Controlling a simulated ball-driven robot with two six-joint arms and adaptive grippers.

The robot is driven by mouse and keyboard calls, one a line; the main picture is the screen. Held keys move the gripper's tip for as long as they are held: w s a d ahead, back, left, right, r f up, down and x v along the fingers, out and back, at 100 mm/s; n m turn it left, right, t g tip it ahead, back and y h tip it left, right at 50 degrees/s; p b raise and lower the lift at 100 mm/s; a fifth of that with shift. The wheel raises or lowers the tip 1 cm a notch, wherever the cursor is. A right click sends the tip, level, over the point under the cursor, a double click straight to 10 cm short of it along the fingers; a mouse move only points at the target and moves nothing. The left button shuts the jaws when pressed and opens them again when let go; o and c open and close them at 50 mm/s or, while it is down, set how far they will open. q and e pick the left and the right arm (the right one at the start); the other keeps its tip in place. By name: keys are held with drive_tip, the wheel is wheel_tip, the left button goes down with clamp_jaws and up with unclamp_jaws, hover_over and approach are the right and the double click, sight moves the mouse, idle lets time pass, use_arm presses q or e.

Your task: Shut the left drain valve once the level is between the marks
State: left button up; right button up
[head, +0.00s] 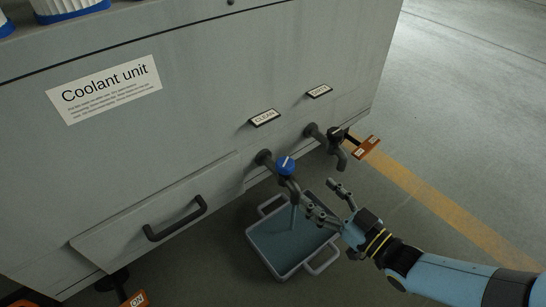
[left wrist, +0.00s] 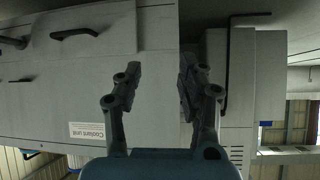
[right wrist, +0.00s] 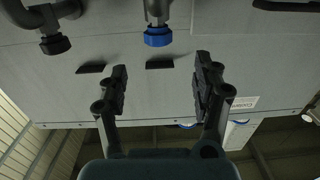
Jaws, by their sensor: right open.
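The left drain valve (head: 285,166) has a blue knob and sits under the "CLEAN" label (head: 264,118) on the grey coolant unit. Its knob also shows in the right wrist view (right wrist: 158,38). A pale stream seems to fall from its spout into a grey two-handled tray (head: 257,254) on the floor, which holds bluish-grey liquid. I cannot make out level marks. My right gripper (head: 323,197) is open and empty, right of and below the blue knob, above the tray. My left gripper (left wrist: 160,65) is open and empty, facing the cabinet; it is outside the head view.
A second valve (head: 334,134) with a dark handle stands to the right under another label (head: 319,91). An orange tag (head: 367,147) sits beyond it. A drawer with a black handle (head: 176,221) is at the left. Open floor (head: 460,130) lies right.

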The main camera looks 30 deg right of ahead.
sight(292, 170)
drive_tip(key=w, duration=0.2)
drive_tip(key=w+b, duration=0.1)
drive_tip(key=w, duration=0.1)
drive_tip(key=w+b, duration=0.1)
drive_tip(key=w, duration=0.1)
drive_tip(key=shift+a+f, duration=0.2)
drive_tip(key=shift+f, duration=0.05)
drive_tip(key=shift+w, duration=0.7)
drive_tip(key=w, duration=0.1)
drive_tip(key=w+b, duration=0.1)
drive_tip(key=w, duration=0.2)
drive_tip(key=shift+w+a, duration=0.1)
drive_tip(key=shift+a, duration=0.2)
use_arm(q)
drive_tip(key=w+d+r+m+t+h, duration=0.1)
drive_tip(key=w+r+t, duration=0.5)
drive_tip(key=r, duration=0.3)
drive_tip(key=shift+d+t, duration=0.25)
drive_tip(key=shift+t, duration=0.15)
use_arm(e)
drive_tip(key=shift+w+r, duration=0.1)
drive_tip(key=shift+w, duration=0.2)
use_arm(q)
drive_tip(key=shift+w, duration=0.1)
